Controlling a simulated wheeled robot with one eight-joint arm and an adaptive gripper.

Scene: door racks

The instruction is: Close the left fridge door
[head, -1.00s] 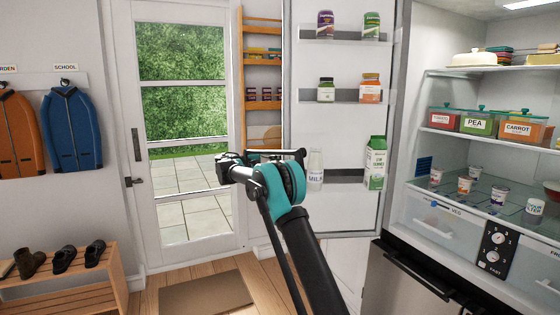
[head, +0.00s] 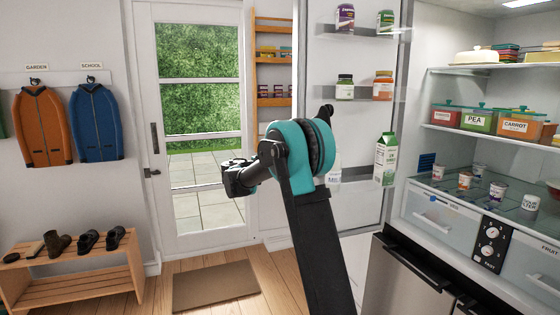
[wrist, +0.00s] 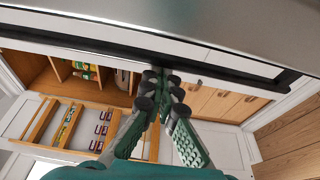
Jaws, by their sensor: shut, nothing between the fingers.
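The left fridge door (head: 350,60) stands open in the head view, with its inner face and shelves of jars turned toward me. It meets the fridge body on its right side. My arm rises in front of it, and its teal joint hides part of the lower door and most of my gripper. In the wrist view my gripper (wrist: 160,86) is shut and empty. Its fingertips overlap the dark strip along the edge of a grey panel, which looks like the fridge door (wrist: 200,32). I cannot tell whether they touch it.
The door shelves hold jars and a green-white carton (head: 386,158). The open fridge interior (head: 480,100) at right holds tubs and cups. A shoe bench (head: 80,273), hanging coats and a glass door (head: 195,120) are at left. Floor around the mat (head: 215,287) is clear.

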